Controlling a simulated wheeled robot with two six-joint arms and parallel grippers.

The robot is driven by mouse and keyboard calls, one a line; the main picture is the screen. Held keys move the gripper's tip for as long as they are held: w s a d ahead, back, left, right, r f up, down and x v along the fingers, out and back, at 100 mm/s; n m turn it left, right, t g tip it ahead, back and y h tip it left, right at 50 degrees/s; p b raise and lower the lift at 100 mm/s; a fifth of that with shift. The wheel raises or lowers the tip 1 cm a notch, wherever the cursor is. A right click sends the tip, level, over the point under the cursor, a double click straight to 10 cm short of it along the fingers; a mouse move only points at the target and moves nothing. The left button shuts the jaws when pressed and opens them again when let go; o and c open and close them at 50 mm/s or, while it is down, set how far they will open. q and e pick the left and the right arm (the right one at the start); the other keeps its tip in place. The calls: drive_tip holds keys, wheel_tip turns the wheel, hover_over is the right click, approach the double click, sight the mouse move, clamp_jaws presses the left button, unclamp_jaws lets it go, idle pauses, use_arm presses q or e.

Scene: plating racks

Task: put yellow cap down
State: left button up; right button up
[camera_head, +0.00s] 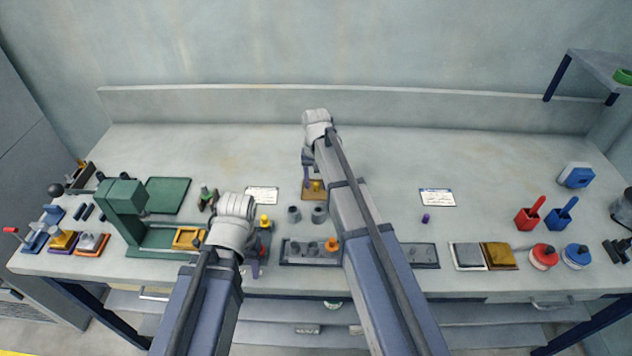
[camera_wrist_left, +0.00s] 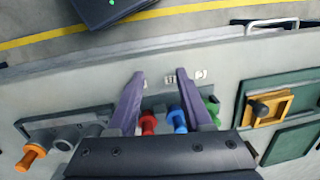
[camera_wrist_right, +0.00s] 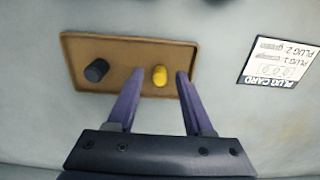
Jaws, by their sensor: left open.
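A yellow cap (camera_head: 317,186) stands on a small brown tray (camera_head: 321,197). In the right wrist view the yellow cap (camera_wrist_right: 160,75) is between the fingers of my right gripper (camera_wrist_right: 158,73), with a gap on both sides. A dark cap (camera_wrist_right: 96,71) is on the same brown tray (camera_wrist_right: 125,41). My left gripper (camera_wrist_left: 160,75) is open and empty, near red (camera_wrist_left: 148,123), blue (camera_wrist_left: 179,119) and green (camera_wrist_left: 212,106) plugs at the table's front. Another yellow piece (camera_head: 265,220) shows beside my left wrist in the head view.
A grey rack (camera_head: 290,252) with an orange plug (camera_head: 332,244) lies between my arms. A green press (camera_head: 122,200) stands at left. A plug card (camera_head: 262,195) lies left of the tray. Red (camera_head: 527,216) and blue (camera_head: 559,216) scoops stand at right. The back of the table is clear.

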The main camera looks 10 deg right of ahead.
sight(316, 183)
use_arm(q)
drive_tip(key=shift+r, duration=0.1)
use_arm(e)
wheel_tip(316, 183, up, 12)
drive_tip(key=p, duration=1.3)
use_arm(q)
wheel_tip(316, 183, up, 12)
drive_tip(key=shift+b, duration=0.35)
use_arm(e)
drive_tip(key=s+a+n, duration=0.3)
drive_tip(key=s+a, duration=0.3)
drive_tip(key=s, duration=0.6)
drive_tip(key=s+a+n+h, duration=0.1)
drive_tip(key=s+a+n, duration=0.3)
drive_tip(key=s, duration=0.8)
drive_tip(key=shift+s+a+r, duration=0.25)
drive_tip(key=shift+a, duration=0.7)
drive_tip(key=shift+f, duration=0.1)
use_arm(q)
wheel_tip(316, 183, down, 5)
drive_tip(key=b, duration=0.5)
drive_tip(key=shift+r, duration=0.1)
use_arm(e)
wheel_tip(316, 183, down, 5)
drive_tip(key=shift+r, duration=0.1)
